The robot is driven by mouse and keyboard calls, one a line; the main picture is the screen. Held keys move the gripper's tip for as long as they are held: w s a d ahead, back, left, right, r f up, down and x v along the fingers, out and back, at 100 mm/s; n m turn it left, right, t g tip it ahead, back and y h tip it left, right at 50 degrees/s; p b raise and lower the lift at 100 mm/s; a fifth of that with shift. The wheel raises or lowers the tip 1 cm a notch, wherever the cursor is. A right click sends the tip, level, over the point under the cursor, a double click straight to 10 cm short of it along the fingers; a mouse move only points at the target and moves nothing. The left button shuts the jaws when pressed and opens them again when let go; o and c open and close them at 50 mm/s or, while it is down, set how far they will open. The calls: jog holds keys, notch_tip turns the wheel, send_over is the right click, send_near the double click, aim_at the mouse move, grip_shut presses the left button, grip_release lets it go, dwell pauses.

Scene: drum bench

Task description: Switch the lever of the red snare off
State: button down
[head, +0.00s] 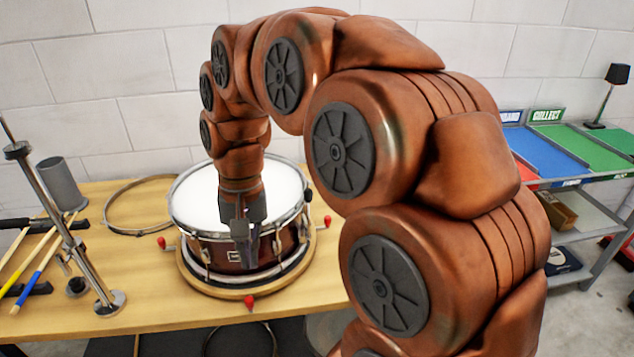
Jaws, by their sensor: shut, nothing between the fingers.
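The red snare (214,254) is a dark red drum with a white head (193,196) and metal hoops. It sits upright on a round wooden base with red knobs (249,302) on the wooden bench (130,316). My gripper (246,262) points down in front of the drum's near side, with its fingers together and nothing visible between them. I cannot tell whether it touches the shell. A small light label (233,256) shows on the shell just left of the fingers. I cannot make out the lever; my gripper and arm hide part of the drum's front and right side.
A metal stand (66,236), a grey cup (62,184) and several sticks (36,272) are at the left of the bench. A loose hoop (108,212) lies behind. A cart with blue (549,151) and green mats stands at right.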

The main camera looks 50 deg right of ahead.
jog(key=w+d+r+m+t+y+p, duration=0.1)
jog(key=w+d+r+m, duration=0.25)
jog(key=d, duration=0.35)
jog(key=w+d+r+m, duration=0.2)
jog(key=w+d+m, duration=0.25)
jog(key=d, duration=0.25)
jog(key=s+d+m+t+p, duration=0.1)
jog(key=d+m, duration=0.6)
jog(key=d, duration=1.1)
jog(key=shift+s+d+r, duration=0.3)
jog(key=shift+r, duration=0.05)
jog(key=w+a+f+b, duration=0.2)
jog(key=a+f, duration=0.4)
jog(key=f, duration=0.3)
jog(key=shift+f, duration=0.35)
